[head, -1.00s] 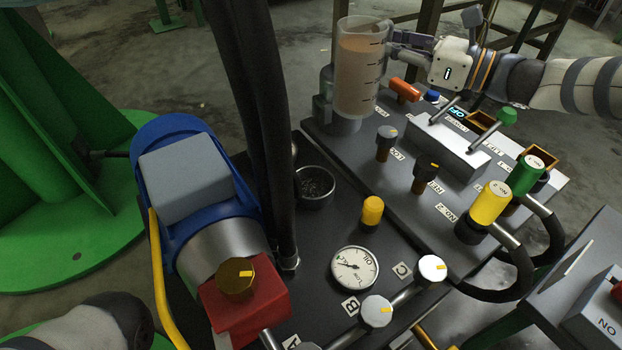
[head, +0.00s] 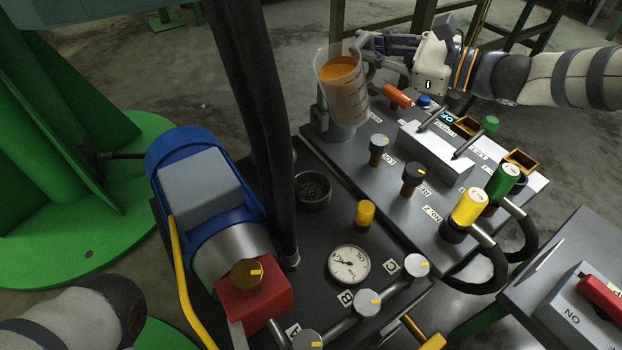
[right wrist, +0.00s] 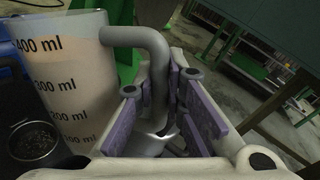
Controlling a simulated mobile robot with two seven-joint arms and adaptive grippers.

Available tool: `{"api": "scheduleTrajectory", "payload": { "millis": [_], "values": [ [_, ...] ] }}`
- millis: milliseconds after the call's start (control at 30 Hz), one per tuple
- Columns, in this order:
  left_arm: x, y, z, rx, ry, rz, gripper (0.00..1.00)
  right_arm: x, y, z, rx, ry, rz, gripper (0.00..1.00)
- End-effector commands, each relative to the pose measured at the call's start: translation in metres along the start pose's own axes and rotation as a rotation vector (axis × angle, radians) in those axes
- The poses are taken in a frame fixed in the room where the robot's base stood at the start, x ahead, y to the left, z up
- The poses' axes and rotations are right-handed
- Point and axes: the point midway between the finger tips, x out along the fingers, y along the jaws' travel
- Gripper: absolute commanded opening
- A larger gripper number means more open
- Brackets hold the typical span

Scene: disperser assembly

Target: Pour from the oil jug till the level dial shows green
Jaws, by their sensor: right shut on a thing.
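The oil jug (head: 342,90) is a clear measuring jug with orange oil in it, tilted with its mouth leaning left. My right gripper (head: 370,50) is shut on the jug's handle, at the jug's right. In the right wrist view the grey handle (right wrist: 152,60) sits between the purple finger pads, and the oil jug (right wrist: 70,85) shows its ml marks. The level dial (head: 348,265) is a round white gauge; its needle points to the left, and its colour zone is too small to read. No oil stream shows. My left gripper is out of view.
A dark round cup with a perforated bottom (head: 313,190) is set in the machine top, below and left of the jug. Black hoses (head: 262,130) rise left of it. A blue motor (head: 195,190), knobs and a switch panel (head: 440,150) crowd the surroundings.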

Motion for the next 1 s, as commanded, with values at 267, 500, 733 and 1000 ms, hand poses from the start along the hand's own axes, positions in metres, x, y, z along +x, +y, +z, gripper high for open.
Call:
{"api": "scheduleTrajectory", "payload": {
  "millis": [267,500,733,1000],
  "values": [
    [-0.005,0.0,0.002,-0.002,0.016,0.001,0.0,0.002,0.009,0.001,-0.089,0.014,-0.002,0.0],
    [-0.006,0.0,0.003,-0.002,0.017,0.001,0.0,0.003,0.014,-0.002,-0.115,0.017,-0.003,0.0],
    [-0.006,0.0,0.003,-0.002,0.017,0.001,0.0,0.004,0.02,-0.007,-0.14,0.023,-0.002,0.0],
    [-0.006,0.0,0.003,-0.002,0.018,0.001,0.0,0.005,0.026,-0.013,-0.168,0.029,-0.003,0.0]
  ]
}}
